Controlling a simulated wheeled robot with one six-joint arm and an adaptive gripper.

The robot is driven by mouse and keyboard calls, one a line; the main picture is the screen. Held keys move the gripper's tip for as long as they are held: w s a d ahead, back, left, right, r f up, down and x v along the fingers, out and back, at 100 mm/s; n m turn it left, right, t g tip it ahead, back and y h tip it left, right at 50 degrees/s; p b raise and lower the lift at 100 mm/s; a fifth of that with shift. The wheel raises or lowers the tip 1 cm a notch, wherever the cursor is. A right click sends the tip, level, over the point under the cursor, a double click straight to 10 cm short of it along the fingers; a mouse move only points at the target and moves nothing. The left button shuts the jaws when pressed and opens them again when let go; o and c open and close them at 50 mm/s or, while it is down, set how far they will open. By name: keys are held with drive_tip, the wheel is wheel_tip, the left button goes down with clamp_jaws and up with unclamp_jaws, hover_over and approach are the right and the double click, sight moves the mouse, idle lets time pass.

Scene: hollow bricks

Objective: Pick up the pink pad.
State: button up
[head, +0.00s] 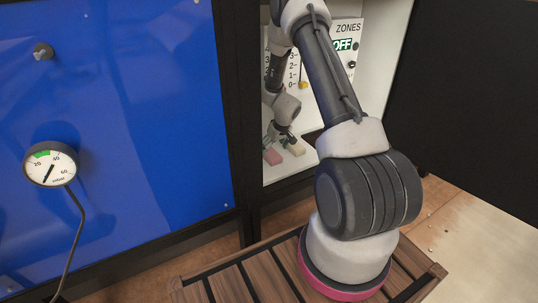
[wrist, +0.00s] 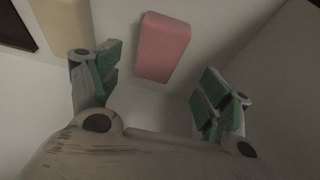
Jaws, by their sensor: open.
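The pink pad (wrist: 162,47) shows in the wrist view as a rounded block on a pale surface, beyond and between my fingertips. In the head view the pink pad (head: 272,156) lies on the floor of the white cabinet. My gripper (wrist: 153,88) is open, its green-padded fingers apart on either side of the pad's near end, with nothing between them. In the head view my gripper (head: 281,138) is small and partly hidden, close above the pads. Whether it touches the pink pad cannot be told.
A cream pad (head: 296,148) lies right of the pink pad in the head view; it shows at upper left in the wrist view (wrist: 62,25). A panel (head: 345,50) reading ZONES and OFF stands at the cabinet's back. A blue panel with a gauge (head: 50,164) is left.

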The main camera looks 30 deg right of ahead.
sight(272, 153)
drive_tip(key=x, duration=0.6)
drive_tip(key=shift+w+d+f, duration=0.1)
drive_tip(key=shift+w+d, duration=0.1)
drive_tip(key=shift+f, duration=0.25)
drive_tip(key=shift+c, duration=0.4)
drive_tip(key=shift+s, duration=0.1)
drive_tip(key=c, duration=0.9)
drive_tip(key=shift+c, duration=0.2)
